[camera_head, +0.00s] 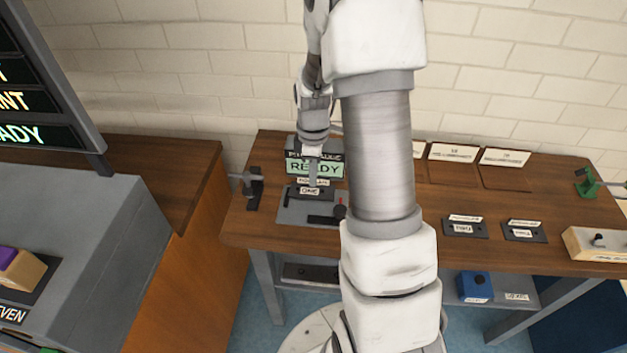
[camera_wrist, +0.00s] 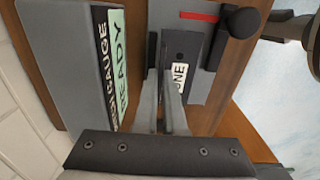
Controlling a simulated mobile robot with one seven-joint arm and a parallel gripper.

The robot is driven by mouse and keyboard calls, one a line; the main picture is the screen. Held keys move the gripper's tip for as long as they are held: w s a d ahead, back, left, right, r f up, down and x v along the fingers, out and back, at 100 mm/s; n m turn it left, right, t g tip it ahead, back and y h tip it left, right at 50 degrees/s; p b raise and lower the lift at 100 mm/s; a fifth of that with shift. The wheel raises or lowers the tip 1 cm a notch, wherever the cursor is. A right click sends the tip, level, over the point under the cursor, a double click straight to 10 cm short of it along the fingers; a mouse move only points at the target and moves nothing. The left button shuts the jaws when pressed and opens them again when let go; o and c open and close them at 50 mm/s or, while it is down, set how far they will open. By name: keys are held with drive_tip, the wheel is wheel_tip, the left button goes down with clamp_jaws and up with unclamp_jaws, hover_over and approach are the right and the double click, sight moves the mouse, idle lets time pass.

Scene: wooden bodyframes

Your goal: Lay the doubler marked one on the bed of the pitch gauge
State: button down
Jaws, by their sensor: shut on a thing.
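The doubler marked ONE (camera_head: 301,193) is a dark flat plate with a white label, at the bed of the pitch gauge (camera_head: 288,214). It also shows in the wrist view (camera_wrist: 183,46), lying along the grey gauge bed (camera_wrist: 204,88) between dark side pieces. My gripper (camera_head: 312,184) points down over the bed and is shut on the doubler, its fingers (camera_wrist: 172,98) close together at the label. The fingers hide part of the plate, so I cannot tell whether it rests fully on the bed. The gauge's green screen (camera_head: 315,168) reads READY.
Two dark labelled plates (camera_head: 464,228) (camera_head: 524,232) lie on the wooden table at right, near a pale box (camera_head: 597,244). A dark clamp-like tool (camera_head: 254,188) stands left of the gauge. A black knob (camera_wrist: 243,22) rises beside the bed. Brick wall stands behind.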

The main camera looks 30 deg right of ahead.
drive_tip(key=shift+f, duration=0.95)
drive_tip(key=shift+f, duration=0.1)
drive_tip(key=shift+f+b, duration=0.55)
drive_tip(key=c, duration=1)
unclamp_jaws()
